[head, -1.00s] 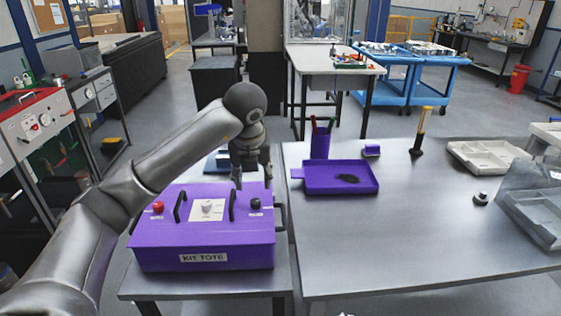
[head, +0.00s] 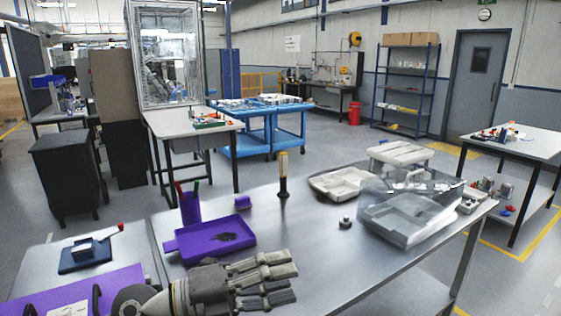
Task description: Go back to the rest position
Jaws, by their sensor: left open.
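My left gripper (head: 284,280) is in the lower middle of the head view, above the front of the metal table (head: 330,240). Its fingers point right; they are apart and hold nothing. Part of the purple kit tote (head: 70,293) with its black handles shows at the lower left, left of the gripper. The tote is cut off by the frame edge. My right gripper is not in view.
On the table are a purple tray (head: 190,246) with dark bits, a purple pen cup (head: 190,210), an amber-topped cylinder (head: 283,178), a pale tray (head: 338,184) and a clear bin (head: 405,220). A blue block with a red-tipped lever (head: 85,252) stands at left.

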